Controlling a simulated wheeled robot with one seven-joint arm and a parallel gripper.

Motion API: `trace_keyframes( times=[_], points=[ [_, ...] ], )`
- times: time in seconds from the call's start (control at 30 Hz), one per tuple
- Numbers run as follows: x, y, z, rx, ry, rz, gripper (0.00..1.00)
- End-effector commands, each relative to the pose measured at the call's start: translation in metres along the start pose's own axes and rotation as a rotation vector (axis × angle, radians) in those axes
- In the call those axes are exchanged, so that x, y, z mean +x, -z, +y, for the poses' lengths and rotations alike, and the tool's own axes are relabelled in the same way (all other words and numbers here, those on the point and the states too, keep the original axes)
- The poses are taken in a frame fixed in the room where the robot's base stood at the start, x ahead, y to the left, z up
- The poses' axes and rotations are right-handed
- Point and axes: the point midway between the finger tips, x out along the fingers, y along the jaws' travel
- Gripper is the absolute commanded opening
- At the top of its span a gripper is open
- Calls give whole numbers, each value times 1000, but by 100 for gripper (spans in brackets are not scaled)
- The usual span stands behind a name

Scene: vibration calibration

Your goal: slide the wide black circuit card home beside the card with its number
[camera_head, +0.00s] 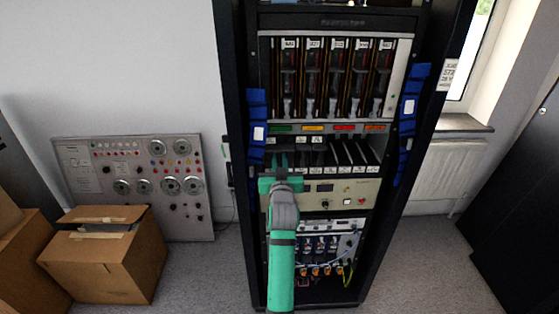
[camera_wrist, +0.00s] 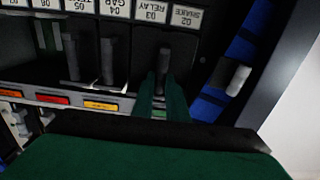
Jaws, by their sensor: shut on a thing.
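My gripper (camera_head: 279,160) is at the left end of the lower card row in the rack. In the wrist view its green fingers (camera_wrist: 164,100) are shut on a narrow dark edge or handle, which I take as the black circuit card (camera_wrist: 164,62). The card stands upright in line with the label reading 03 RELAY (camera_wrist: 153,11). Its width and how deep it sits are hidden by the fingers and shadow. Other black cards (camera_head: 345,153) stand to the right in the same row. The wrist picture is upside down, so they show left of the fingers (camera_wrist: 108,62).
Coloured strips (camera_head: 313,128) run above the row, and a cream instrument panel (camera_head: 340,193) lies below. Larger modules (camera_head: 337,78) fill the bay above. Blue pads (camera_head: 256,118) line the rack posts. Cardboard boxes (camera_head: 105,255) stand on the floor at left.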

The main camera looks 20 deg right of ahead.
Motion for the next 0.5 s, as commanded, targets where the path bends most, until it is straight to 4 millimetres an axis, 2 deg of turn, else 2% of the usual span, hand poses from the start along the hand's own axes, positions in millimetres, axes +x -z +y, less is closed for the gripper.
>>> trace_keyframes(
  times=[0.5],
  points=[
    [4, 2, 0, 0, 0, 4, 0]
  ],
)
